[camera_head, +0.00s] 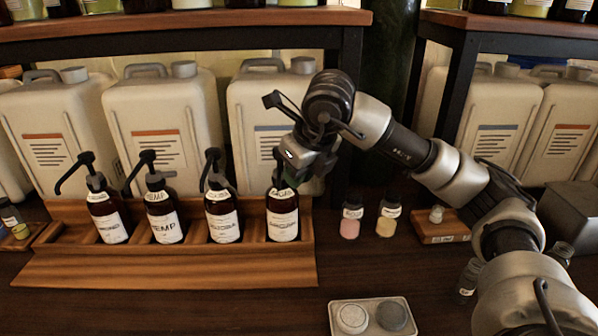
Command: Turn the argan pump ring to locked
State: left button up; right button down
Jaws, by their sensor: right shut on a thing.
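The argan pump bottle (283,207) appears to be the rightmost dark bottle in the wooden rack, standing upright; its small label is hard to read. My right gripper (283,168) is at the top of this bottle, shut around its neck at the pump ring. The gripper hides the ring and any lock mark. The black pump head and spout (277,100) stick out at the upper left of the gripper. My left gripper is not in view.
The rack (180,268) holds more pump bottles to the left, including a hemp one (163,212). Large white jugs (160,120) stand behind. Two small bottles (351,222) stand right of the rack. A tray (372,305) with two round lids lies in front.

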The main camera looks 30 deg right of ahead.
jog(key=c, duration=1.1)
grip_release()
jog(key=shift+c, duration=0.2)
